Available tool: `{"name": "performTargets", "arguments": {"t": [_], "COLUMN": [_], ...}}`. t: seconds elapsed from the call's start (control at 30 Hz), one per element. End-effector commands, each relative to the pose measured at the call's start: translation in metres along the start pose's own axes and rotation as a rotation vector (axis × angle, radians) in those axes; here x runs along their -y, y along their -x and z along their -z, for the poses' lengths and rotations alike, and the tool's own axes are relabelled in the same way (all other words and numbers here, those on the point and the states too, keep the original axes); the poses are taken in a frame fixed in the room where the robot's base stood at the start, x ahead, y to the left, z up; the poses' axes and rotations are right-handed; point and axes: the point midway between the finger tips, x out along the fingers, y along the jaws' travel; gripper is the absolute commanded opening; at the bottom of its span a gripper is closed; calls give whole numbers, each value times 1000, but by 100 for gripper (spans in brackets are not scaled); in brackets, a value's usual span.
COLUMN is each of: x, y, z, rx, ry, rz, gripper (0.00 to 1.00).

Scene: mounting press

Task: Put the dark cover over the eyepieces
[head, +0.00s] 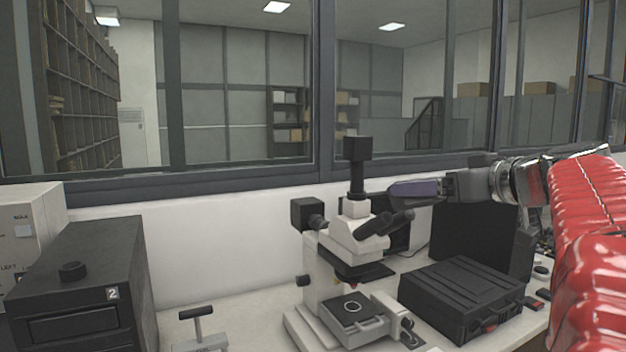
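A white microscope (330,270) stands upright on the bench, right of the middle. Its two dark eyepieces (385,224) point up and to the right, and their ends are bare. My gripper (400,190) comes in from the right, level, just above and behind the eyepieces. It shows side-on as a dark purplish finger, so I cannot see a gap between the fingers or whether anything is held. I cannot pick out a dark cover for the eyepieces with certainty in this view.
A black case (462,296) lies right of the microscope, with a dark upright panel (470,240) behind it. A black cabinet (85,280) marked 2 and a small T-handled stand (197,325) are to the left. A windowed wall closes off the back.

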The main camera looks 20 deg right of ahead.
Motion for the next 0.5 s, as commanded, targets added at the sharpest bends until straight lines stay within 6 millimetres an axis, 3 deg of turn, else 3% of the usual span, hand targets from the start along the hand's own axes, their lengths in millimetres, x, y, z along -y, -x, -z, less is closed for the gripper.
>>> {"name": "performTargets", "arguments": {"t": [0.5], "x": [0], "y": [-24], "z": [-28], "rx": [1], "ry": [-1], "rz": [1], "gripper": [65]}}
